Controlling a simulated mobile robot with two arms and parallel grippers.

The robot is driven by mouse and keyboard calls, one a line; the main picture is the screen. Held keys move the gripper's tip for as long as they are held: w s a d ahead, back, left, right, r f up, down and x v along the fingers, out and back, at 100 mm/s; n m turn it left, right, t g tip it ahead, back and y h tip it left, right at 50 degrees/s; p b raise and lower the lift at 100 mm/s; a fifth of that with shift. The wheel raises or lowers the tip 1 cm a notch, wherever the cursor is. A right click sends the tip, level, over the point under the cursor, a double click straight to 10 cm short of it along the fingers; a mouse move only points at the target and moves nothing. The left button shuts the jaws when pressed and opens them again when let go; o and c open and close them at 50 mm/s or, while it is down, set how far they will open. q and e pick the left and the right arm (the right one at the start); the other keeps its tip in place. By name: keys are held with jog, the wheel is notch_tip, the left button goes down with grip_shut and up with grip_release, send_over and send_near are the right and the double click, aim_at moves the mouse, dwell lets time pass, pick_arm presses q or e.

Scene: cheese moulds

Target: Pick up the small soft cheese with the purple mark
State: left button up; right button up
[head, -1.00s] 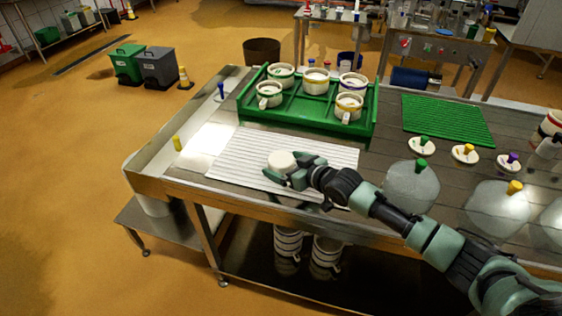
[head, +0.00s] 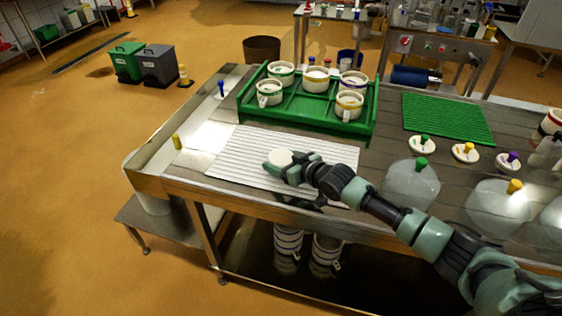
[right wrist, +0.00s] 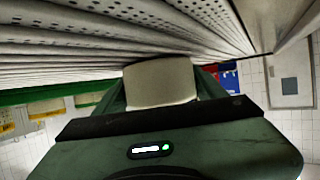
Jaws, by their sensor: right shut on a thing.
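A small white round cheese (head: 279,158) is at the middle of the ribbed white mat (head: 232,167). My right gripper (head: 279,161) is shut on it, with a finger on either side. In the right wrist view the pale cheese (right wrist: 160,82) sits between the fingers, close to the ribbed mat surface. I cannot tell whether it touches the mat. No purple mark shows on the cheese in either view. My left gripper is not in view.
A green tray (head: 308,112) with several banded white moulds stands behind the mat. A green ribbed mat (head: 447,118) lies at the right. Lids with coloured knobs, such as a green one (head: 422,145), and clear domes (head: 411,185) stand at the right.

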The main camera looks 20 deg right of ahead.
aim_at(281, 156)
notch_tip(281, 156, up, 20)
jog(key=b, duration=0.1)
jog(key=shift+b, duration=0.35)
